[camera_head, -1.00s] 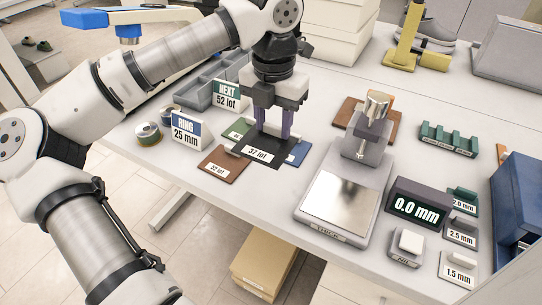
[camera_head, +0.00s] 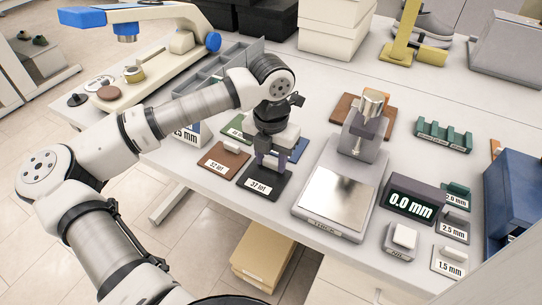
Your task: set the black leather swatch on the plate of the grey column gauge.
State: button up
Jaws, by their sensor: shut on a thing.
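The black leather swatch (camera_head: 261,190), with a white "37 lot" label, is flat below my gripper (camera_head: 270,164). My gripper is shut on it from above; the grip itself is mostly hidden by the fingers. The swatch is left of the grey column gauge (camera_head: 364,146) and apart from it. I cannot tell how high the swatch is above the table. The gauge's bare silver plate (camera_head: 335,198) is empty, and its column stands behind the plate.
A brown swatch (camera_head: 221,164) lies just left of the black one. A green swatch (camera_head: 237,127) and a blue swatch (camera_head: 293,150) lie behind. A dark display (camera_head: 409,206) reading 0.0 mm and small marked blocks stand right of the gauge. The table's front edge is close.

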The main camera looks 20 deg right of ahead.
jog(key=shift+f+b, duration=0.2)
jog(key=shift+b, duration=0.1)
jog(key=o, duration=1)
jog(key=shift+r, duration=0.1)
jog(key=shift+o, duration=0.2)
